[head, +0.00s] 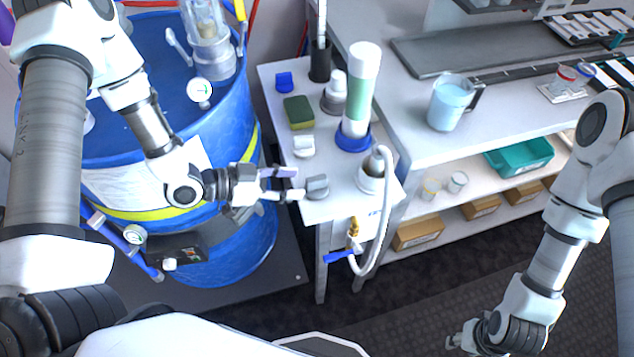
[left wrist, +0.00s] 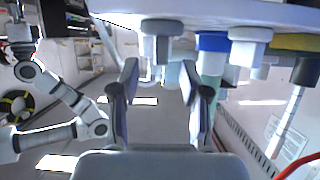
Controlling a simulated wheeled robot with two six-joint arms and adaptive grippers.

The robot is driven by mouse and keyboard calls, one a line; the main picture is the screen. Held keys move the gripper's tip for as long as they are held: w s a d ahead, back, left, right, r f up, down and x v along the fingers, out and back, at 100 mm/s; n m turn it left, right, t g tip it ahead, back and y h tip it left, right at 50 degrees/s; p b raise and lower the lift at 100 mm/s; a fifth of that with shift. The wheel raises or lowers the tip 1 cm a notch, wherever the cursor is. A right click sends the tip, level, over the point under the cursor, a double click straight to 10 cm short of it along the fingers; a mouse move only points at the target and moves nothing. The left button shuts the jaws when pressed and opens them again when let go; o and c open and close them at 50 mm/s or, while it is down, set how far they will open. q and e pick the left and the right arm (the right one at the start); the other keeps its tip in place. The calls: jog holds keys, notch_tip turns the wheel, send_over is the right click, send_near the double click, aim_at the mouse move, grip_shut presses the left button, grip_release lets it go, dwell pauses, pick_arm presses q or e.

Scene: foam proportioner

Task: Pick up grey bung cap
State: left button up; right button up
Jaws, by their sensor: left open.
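The grey bung cap (head: 316,187) sits near the front left corner of the small white side table (head: 330,208). My left gripper (head: 292,184) is open, just left of the cap, with its fingers pointing at it. In the left wrist view, which looks upside down, the grey cap (left wrist: 162,28) hangs from the tabletop at the top, beyond the open fingers (left wrist: 159,78). No contact with the cap is clear. My right gripper (head: 472,340) is low at the bottom right of the head view, away from the table; its fingers are too small to read.
A white cap (head: 303,146), a green-yellow sponge (head: 299,112) and a blue cap (head: 284,82) stand behind the grey cap. A tall tube in a blue base (head: 354,138) and a white hose (head: 385,215) are to the right. A blue drum (head: 235,125) is left.

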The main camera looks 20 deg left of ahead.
aim_at(311, 179)
pick_arm(q)
jog(key=x, duration=0.2)
jog(key=p+x, duration=0.1)
jog(key=x, duration=0.2)
jog(key=shift+w+d+r, duration=0.1)
jog(key=shift+r, duration=0.1)
jog(key=shift+w+d+f, duration=0.25)
jog(key=shift+d, duration=0.25)
jog(key=shift+w+f, duration=0.1)
jog(key=shift+w, duration=0.05)
grip_shut()
